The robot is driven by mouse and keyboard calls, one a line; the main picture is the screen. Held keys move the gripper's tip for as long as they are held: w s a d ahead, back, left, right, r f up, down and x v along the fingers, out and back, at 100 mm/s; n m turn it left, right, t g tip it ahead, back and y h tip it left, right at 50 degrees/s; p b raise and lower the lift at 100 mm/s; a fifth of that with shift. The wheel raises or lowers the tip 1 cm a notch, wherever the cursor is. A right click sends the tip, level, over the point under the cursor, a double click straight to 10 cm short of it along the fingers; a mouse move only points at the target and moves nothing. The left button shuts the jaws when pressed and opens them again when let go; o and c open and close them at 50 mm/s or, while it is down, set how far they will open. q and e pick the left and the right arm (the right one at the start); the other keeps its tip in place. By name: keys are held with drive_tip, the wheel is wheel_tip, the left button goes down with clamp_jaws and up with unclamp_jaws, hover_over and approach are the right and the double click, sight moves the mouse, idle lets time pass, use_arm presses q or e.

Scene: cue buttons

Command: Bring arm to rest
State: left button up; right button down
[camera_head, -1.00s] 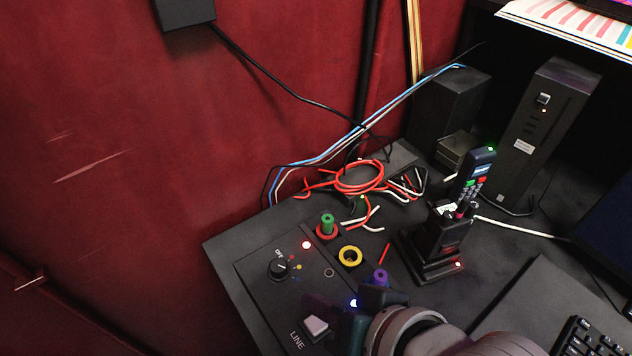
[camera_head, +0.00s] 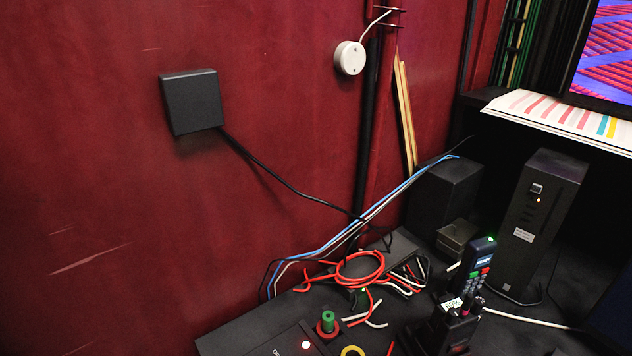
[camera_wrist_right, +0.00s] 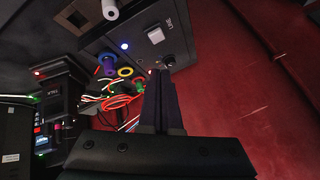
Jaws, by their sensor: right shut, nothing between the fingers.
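My right gripper (camera_wrist_right: 160,88) shows in the right wrist view with its two dark fingers together and nothing between them. It is out of the head view. In the head view the green button (camera_head: 327,320) stands in a red ring, and part of the yellow ring (camera_head: 352,351) shows at the bottom edge. My left gripper is in neither view.
A handset (camera_head: 479,262) stands in a dark cradle on the desk. Red cable coils (camera_head: 360,268) lie behind the panel. A black tower (camera_head: 535,210) and a dark box (camera_head: 443,195) stand at the back right. A red wall (camera_head: 110,180) fills the left, with a black wall box (camera_head: 192,101).

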drive_tip(key=s+d+r+n+g+h, duration=0.1)
drive_tip(key=s+d+r+h, duration=0.1)
drive_tip(key=s+d+r, duration=0.35)
drive_tip(key=s+d+r+g+h, duration=0.1)
drive_tip(key=s+d+r+h, duration=0.15)
drive_tip(key=d, duration=0.55)
wheel_tip(320, 180, up, 26)
drive_tip(key=s+p, duration=0.1)
drive_tip(key=p, duration=2.5)
drive_tip(key=shift+r, duration=0.2)
